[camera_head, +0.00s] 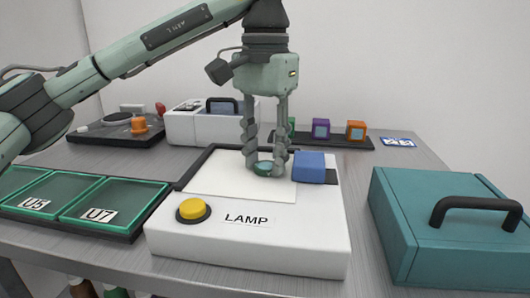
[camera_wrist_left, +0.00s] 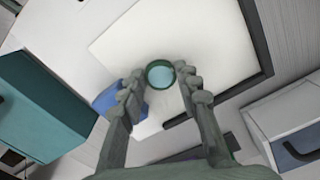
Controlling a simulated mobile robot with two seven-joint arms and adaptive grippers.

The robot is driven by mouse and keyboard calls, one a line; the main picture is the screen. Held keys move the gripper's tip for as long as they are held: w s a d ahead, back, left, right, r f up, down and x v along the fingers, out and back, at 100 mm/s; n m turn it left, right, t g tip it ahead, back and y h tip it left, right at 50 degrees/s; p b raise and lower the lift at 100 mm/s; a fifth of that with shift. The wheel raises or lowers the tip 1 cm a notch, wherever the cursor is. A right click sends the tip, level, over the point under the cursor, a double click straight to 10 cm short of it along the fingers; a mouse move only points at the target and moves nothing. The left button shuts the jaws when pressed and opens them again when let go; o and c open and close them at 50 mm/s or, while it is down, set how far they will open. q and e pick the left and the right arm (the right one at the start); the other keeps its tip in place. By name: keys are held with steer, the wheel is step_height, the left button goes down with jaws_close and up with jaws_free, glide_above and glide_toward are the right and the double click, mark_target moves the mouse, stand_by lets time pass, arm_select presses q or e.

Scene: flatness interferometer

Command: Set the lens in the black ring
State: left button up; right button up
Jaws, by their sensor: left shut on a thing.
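The lens, a small round light-blue disc with a dark green rim (camera_head: 263,167), is between the fingertips of my left gripper (camera_head: 265,170). In the left wrist view the lens (camera_wrist_left: 160,74) shows face-on, with a fingertip at each side of its rim. My left gripper is shut on it, low over the white panel of the lamp box (camera_head: 250,254); I cannot tell whether the lens touches the panel. A black round part (camera_head: 117,118) on the dark device at the back left may be the black ring. My right gripper is not in view.
A blue block (camera_head: 309,166) sits on the lamp box just right of my gripper. A yellow button (camera_head: 193,209) is at its front left. Green trays (camera_head: 110,205) lie left, a teal case (camera_head: 445,235) right. A white box (camera_head: 195,126) and coloured cubes (camera_head: 320,129) stand behind.

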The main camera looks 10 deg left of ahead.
arm_select(q)
steer(key=shift+f, duration=0.1)
steer(key=o, duration=0.7)
